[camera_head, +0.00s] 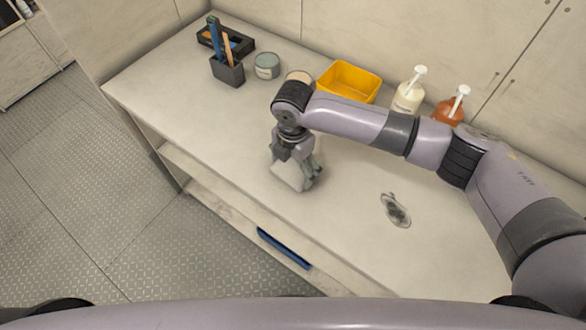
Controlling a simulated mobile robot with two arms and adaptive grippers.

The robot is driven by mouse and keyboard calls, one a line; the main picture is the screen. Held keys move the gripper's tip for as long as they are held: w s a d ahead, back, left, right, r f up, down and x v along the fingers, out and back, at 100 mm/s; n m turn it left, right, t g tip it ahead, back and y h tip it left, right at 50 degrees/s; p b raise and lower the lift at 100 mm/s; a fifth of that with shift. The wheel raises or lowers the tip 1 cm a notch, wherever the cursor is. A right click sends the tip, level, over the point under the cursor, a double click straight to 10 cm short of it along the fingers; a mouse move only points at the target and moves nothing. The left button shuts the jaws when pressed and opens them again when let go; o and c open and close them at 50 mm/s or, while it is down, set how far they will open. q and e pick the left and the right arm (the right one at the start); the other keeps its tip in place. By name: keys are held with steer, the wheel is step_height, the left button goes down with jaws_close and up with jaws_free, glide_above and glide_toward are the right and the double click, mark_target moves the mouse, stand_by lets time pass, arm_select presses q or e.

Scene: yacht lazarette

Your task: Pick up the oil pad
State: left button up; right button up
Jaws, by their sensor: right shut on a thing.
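The oil pad, a pale whitish-grey piece (287,176), is between the fingers of my right gripper (299,180) in the head view. The right gripper points down over the middle of the light countertop, near its front edge, and is shut on the pad. The fingers cover part of the pad. I cannot tell whether the pad still touches the counter. My left gripper is not in view.
Along the back of the counter (165,90) stand a black holder with tools (229,72), a black tray (240,42), a grey tin (266,66), a yellow bin (350,80), and white (407,97) and orange (448,112) pump bottles. A metal fitting (396,211) lies right. The front left is clear.

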mark_target(293, 169)
step_height(293, 169, up, 20)
steer(key=b, duration=0.2)
steer(key=shift+b, duration=0.4)
